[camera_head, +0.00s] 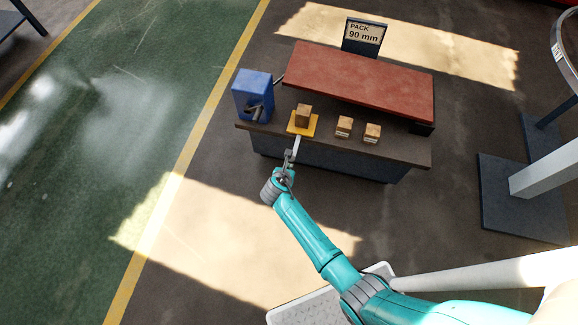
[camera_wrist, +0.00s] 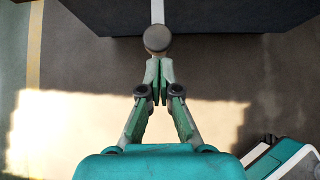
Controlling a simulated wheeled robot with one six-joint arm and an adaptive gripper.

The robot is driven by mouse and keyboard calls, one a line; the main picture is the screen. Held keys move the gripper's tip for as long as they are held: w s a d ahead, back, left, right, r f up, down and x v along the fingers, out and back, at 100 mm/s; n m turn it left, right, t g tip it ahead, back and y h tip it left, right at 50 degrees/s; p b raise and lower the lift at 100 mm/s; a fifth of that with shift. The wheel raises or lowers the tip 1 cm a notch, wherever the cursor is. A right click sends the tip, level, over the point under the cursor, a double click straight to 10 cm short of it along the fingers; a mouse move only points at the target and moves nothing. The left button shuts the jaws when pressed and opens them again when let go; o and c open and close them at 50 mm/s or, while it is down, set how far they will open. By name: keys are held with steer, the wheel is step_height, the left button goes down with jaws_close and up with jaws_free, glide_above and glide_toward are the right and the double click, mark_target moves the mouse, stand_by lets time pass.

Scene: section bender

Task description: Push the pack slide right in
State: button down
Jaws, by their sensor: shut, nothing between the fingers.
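The pack slide shows as a yellow plate (camera_head: 293,127) at the front edge of the bench, with a wooden block (camera_head: 303,115) on it. A pale rod (camera_head: 296,145) runs from the plate out past the bench edge towards my gripper. In the wrist view the rod (camera_wrist: 157,12) ends in a round grey knob (camera_wrist: 157,38). My gripper (camera_wrist: 159,70) is shut and empty, its fingertips right at the knob. I cannot tell whether they touch it. In the head view my gripper (camera_head: 286,171) is in front of the bench, in line with the rod.
The dark bench (camera_head: 400,150) carries two more wooden blocks (camera_head: 344,126) (camera_head: 372,132) to the right and a blue box-shaped machine (camera_head: 252,92) at the left. A red slab (camera_head: 360,80) lies behind. A sign (camera_head: 363,36) reads "PACK 90 mm". The floor before the bench is clear.

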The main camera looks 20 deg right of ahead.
steer(key=shift+w+d, duration=0.25)
steer(key=shift+w, duration=0.05)
